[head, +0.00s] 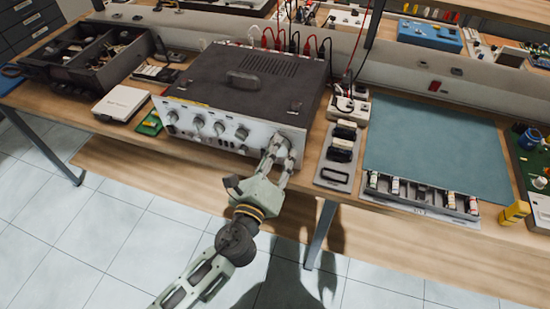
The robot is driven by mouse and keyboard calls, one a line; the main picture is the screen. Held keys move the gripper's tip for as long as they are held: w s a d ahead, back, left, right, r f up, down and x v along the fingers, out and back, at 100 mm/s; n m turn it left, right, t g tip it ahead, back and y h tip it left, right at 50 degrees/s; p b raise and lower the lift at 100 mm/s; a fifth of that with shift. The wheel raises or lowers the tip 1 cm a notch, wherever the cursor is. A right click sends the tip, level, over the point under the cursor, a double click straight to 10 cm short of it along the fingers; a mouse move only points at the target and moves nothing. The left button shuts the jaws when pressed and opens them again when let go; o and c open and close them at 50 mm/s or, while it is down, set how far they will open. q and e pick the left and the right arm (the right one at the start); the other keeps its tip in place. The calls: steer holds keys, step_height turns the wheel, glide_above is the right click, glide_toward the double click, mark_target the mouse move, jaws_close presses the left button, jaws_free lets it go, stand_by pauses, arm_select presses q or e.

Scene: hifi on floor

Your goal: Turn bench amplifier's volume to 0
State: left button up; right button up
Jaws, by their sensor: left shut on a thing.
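The bench amplifier (245,85) is a dark-topped box with a pale front panel, standing near the front edge of the wooden workbench. Several round knobs (219,127) run along its front panel. My left gripper (279,150) is at the right end of this panel, with its fingers closed around a knob there. The fingers hide most of that knob, so its setting and any volume label cannot be read. My right gripper does not show.
Red and black cables (268,40) rise behind the amplifier. A tray with black items (334,174) lies to its right, then a blue-green mat (435,145). A white box (121,103) and a dark divided organiser (85,55) are at left. The tiled floor in front is open.

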arm_select(q)
steer(key=n, duration=0.2)
steer(key=n+b, duration=0.1)
steer(key=n, duration=0.1)
steer(key=n+b, duration=0.1)
steer(key=shift+a+f+n, duration=0.1)
steer(key=shift+f+n, duration=0.2)
steer(key=shift+n, duration=0.1)
steer(key=n, duration=0.3)
steer(key=shift+s+f+n, duration=0.1)
steer(key=shift+n, duration=1.1)
steer(key=shift+d+b, duration=0.2)
steer(key=shift+b, duration=0.1)
steer(key=o, duration=1.1)
steer(key=v, duration=1.2)
